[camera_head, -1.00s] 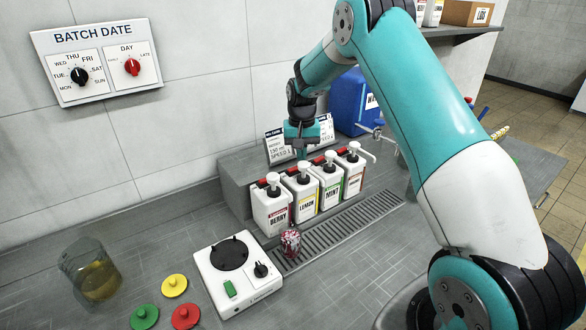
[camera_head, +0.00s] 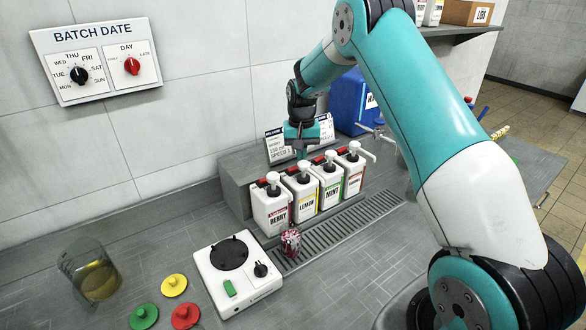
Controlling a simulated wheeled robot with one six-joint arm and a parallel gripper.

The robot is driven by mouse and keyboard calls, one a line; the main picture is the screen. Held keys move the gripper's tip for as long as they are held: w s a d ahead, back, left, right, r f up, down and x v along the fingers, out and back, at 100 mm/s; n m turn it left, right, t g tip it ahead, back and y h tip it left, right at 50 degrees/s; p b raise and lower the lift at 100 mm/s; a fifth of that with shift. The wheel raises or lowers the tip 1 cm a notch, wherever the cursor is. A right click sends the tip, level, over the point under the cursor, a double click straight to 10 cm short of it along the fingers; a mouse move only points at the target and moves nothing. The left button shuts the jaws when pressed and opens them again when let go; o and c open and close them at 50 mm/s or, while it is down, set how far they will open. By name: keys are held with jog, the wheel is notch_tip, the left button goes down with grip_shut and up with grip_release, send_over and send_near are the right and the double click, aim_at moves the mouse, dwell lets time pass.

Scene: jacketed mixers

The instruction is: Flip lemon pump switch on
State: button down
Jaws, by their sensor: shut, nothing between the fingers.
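The lemon pump bottle (camera_head: 303,197) is white with a yellow-edged label and stands second from the left in a row of pump bottles. Red switch parts show behind the bottles; one red part (camera_head: 290,172) shows behind the lemon bottle, mostly hidden. Whether the lemon switch is on or off cannot be made out. My gripper (camera_head: 302,151) points down just above and behind the lemon pump head. It is shut and empty. Its fingertips are partly hidden by the pump head, so contact with the switch cannot be told.
The berry bottle (camera_head: 270,208) and mint bottle (camera_head: 330,186) stand close on either side. A sign (camera_head: 276,149) stands behind my gripper. A small beaker with red contents (camera_head: 290,243) is on the drain grate (camera_head: 345,224). A white hot plate (camera_head: 245,290) sits in front.

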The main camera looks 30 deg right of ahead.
jog(key=shift+f+b, duration=0.55)
jog(key=shift+f, duration=0.45)
jog(key=shift+r, duration=0.1)
notch_tip(320, 180, up, 7)
jog(key=p, duration=0.5)
dwell(0.5)
dwell(0.3)
